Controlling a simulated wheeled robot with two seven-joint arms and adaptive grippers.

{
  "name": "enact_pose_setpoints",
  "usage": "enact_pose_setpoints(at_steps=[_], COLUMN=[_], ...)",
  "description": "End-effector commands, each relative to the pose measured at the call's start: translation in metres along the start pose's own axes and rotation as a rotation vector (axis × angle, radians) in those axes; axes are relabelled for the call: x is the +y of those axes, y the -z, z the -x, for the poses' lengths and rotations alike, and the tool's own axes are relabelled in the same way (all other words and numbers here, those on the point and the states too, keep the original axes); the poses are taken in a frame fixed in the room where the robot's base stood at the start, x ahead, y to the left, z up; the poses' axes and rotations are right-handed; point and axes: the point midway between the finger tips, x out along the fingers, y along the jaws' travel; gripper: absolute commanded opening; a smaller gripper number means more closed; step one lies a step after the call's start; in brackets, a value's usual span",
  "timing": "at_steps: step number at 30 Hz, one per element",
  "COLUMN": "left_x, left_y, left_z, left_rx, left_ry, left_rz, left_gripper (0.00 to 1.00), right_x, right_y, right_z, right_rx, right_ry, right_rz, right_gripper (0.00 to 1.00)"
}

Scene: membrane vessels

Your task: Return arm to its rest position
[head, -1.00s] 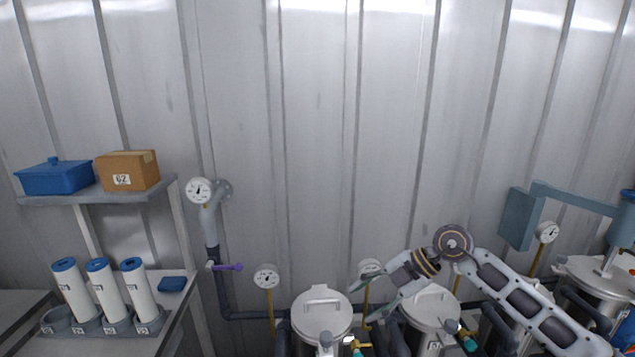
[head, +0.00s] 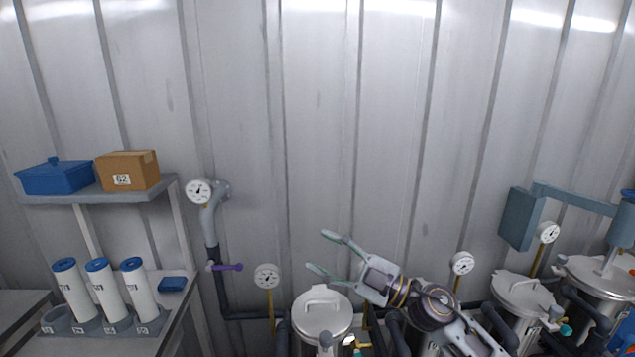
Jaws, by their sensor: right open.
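My right arm comes in from the bottom right. Its gripper (head: 327,254) is open and empty, with two green-tipped fingers spread toward the upper left. It shows above and to the right of a lidded steel vessel (head: 321,318). My left gripper is not in view.
More lidded vessels (head: 523,296) stand at the right, near a blue-grey bracket arm (head: 575,197). Gauges (head: 267,277) rise on yellow stems. At left are a shelf with a blue bin (head: 56,177) and cardboard box (head: 130,171), and white cartridges (head: 104,292) below.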

Motion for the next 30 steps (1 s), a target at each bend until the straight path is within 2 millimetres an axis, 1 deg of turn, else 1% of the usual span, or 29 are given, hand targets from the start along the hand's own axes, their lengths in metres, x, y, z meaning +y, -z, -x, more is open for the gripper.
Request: enact_pose_setpoints(at_steps=[4,8,12,16,19,23,26,30], left_x=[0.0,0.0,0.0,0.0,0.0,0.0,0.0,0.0], left_y=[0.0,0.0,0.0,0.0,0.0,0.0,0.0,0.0], left_z=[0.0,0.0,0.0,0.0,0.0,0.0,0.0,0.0], left_rx=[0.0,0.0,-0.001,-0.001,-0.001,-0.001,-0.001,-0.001], left_ry=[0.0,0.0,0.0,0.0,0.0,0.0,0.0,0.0], left_rz=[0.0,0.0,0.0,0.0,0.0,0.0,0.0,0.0], left_gripper=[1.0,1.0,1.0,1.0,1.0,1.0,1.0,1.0], right_x=[0.017,0.031,0.043,0.05,0.052,0.049,0.042,0.027], right_y=[-0.003,-0.011,-0.025,-0.041,-0.055,-0.074,-0.089,-0.11], right_z=[0.007,0.017,0.033,0.052,0.069,0.093,0.114,0.143], right_rx=[-0.03,-0.077,-0.149,-0.233,-0.307,-0.415,-0.507,-0.645], right_ry=[-0.156,-0.287,-0.417,-0.527,-0.602,-0.687,-0.74,-0.799], right_rz=[-0.04,-0.076,-0.118,-0.163,-0.201,-0.253,-0.296,-0.362], right_gripper=[0.51,0.51,0.51,0.51,0.51,0.51,0.51,0.51])
